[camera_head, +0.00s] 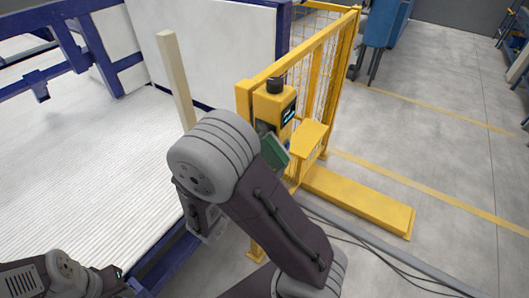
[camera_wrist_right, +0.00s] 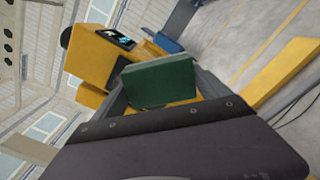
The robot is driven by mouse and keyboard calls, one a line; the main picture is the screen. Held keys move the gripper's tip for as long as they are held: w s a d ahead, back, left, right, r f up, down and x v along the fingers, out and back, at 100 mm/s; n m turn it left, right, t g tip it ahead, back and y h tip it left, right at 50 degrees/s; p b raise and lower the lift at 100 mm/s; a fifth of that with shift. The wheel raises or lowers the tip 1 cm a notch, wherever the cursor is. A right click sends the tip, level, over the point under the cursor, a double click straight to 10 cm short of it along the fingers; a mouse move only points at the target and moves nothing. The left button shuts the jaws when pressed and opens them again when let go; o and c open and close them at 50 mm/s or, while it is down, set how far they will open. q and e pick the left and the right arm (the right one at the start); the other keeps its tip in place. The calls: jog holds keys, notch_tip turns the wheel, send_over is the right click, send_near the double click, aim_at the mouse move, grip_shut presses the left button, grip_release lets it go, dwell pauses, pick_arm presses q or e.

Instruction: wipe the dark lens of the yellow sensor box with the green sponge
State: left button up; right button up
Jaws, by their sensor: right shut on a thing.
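The yellow sensor box (camera_head: 268,106) is mounted on the yellow fence post, with a dark face showing light-blue marks (camera_head: 289,113) on its right side. In the right wrist view, the box (camera_wrist_right: 88,58) and its dark face (camera_wrist_right: 115,38) are beyond the sponge. The green sponge (camera_head: 275,150) is just below the box in the head view. My right gripper (camera_wrist_right: 163,92) is shut on the sponge (camera_wrist_right: 160,82), which looks apart from the dark face. My forearm hides most of this gripper in the head view. My left arm shows at lower left, its jaws unclear.
A small yellow shelf (camera_head: 310,136) juts out right of the sponge. The yellow mesh fence (camera_head: 318,65) runs behind. A white ribbed bed (camera_head: 80,170) with blue framing and a pale upright post (camera_head: 175,80) lies left. Floor at right is mostly clear; cables lie there.

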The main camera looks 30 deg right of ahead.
aim_at(269, 147)
jog(key=shift+r+p, duration=0.8)
jog(key=shift+r, duration=0.1)
jog(key=shift+w+f, duration=0.1)
jog(key=shift+w, duration=0.05)
jog(key=w, duration=0.1)
jog(key=w+a+r+p, duration=0.1)
jog(key=w, duration=0.1)
jog(key=w+a, duration=0.1)
jog(key=shift+w+r, duration=0.2)
jog(key=shift+s+d, duration=0.35)
jog(key=shift+s, duration=0.45)
jog(key=shift+s+d, duration=0.35)
jog(key=shift+s, duration=0.45)
jog(key=shift+s+d, duration=0.35)
jog(key=shift+s, duration=0.45)
